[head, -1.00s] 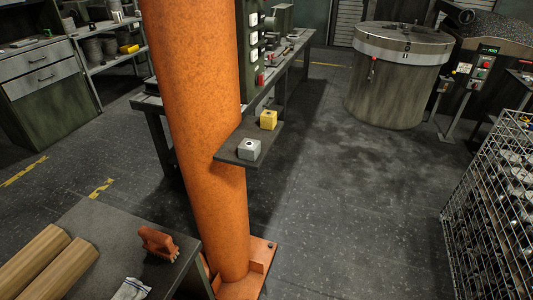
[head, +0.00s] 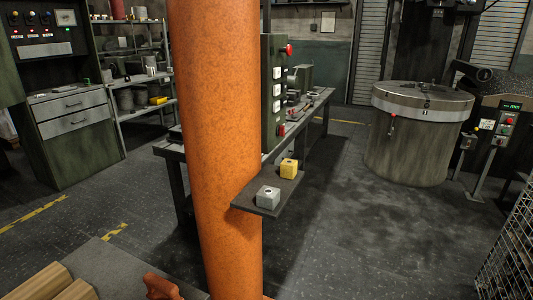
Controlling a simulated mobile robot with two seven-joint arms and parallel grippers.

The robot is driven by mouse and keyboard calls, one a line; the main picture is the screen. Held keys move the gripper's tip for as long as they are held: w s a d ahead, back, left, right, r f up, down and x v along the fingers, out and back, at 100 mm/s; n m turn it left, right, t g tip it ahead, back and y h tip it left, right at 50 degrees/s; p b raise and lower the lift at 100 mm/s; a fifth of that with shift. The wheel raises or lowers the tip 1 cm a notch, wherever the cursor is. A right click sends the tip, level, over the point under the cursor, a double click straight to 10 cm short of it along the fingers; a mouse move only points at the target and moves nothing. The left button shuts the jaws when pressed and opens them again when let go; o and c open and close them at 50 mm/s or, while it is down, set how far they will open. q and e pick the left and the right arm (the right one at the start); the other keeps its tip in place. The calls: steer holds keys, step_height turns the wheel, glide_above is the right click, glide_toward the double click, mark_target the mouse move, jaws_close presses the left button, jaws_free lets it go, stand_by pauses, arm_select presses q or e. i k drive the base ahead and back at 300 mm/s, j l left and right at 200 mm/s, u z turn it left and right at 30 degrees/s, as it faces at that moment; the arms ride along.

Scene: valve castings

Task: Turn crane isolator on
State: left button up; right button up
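A thick orange column (head: 214,150) stands in the middle of the head view. A tall narrow dark green panel (head: 267,95) shows at its right side, seen at a steep angle. A red handle or knob (head: 287,50) sticks out near the panel's top. Several pale labels or switches run down the panel, and a smaller red part (head: 282,130) sits near its foot. Which of these is the crane isolator, and its on or off setting, I cannot tell. Neither of my grippers is in view.
A small dark shelf (head: 248,205) juts from the column, holding a grey block (head: 268,197) and a yellow block (head: 289,168). A workbench (head: 325,97) stands behind. A round drum (head: 415,145) and wire cage (head: 515,245) are at right. A table (head: 105,262) is near left. Floor between is clear.

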mark_target(281, 129)
steer(key=i+l+u, duration=0.35)
steer(key=l+u, duration=0.15)
steer(key=l, duration=0.15)
steer(key=i+l+u, duration=0.25)
steer(key=l+u, duration=0.25)
steer(key=l, duration=0.25)
